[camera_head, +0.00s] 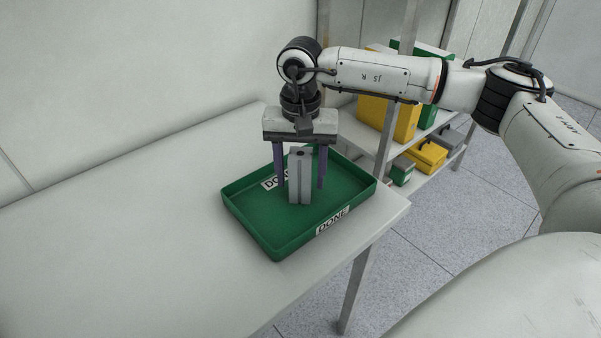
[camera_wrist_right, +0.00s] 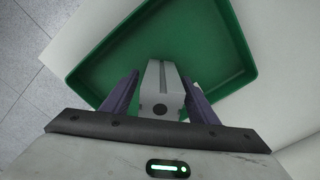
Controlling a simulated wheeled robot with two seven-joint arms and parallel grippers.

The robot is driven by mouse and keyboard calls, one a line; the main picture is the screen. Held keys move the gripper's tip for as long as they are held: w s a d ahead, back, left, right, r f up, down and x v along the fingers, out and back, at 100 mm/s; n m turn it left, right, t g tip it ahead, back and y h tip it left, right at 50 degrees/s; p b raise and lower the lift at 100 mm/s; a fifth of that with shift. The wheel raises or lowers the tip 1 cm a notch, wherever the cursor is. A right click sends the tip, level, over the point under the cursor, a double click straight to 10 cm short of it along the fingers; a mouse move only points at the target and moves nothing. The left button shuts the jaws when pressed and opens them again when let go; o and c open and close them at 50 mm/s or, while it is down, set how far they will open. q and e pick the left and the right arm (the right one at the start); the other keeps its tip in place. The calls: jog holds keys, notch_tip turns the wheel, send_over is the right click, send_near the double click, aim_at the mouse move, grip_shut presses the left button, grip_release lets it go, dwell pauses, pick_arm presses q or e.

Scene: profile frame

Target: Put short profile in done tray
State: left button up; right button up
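The short profile (camera_head: 300,178) is a grey grooved metal bar. It stands upright inside the green done tray (camera_head: 250,236), its lower end appearing to rest on the tray floor. My right gripper (camera_head: 301,185) points down over the tray, with one purple finger on each side of the profile. Narrow gaps show between the fingers and the bar, so the gripper is open around it. In the right wrist view, the profile (camera_wrist_right: 162,90) sits between the spread fingers, with its end hole facing the camera. My left gripper is not in view.
The tray, with "DONE" labels, sits near the right corner of a white table (camera_head: 110,220), whose left part is clear. Behind it on the right, a shelf rack holds yellow bins (camera_head: 427,155) and green ones. A wall stands behind the table.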

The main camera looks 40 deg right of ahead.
jog(key=shift+r, duration=0.25)
notch_tip(320, 180, up, 11)
jog(key=shift+r, duration=0.45)
dwell(0.3)
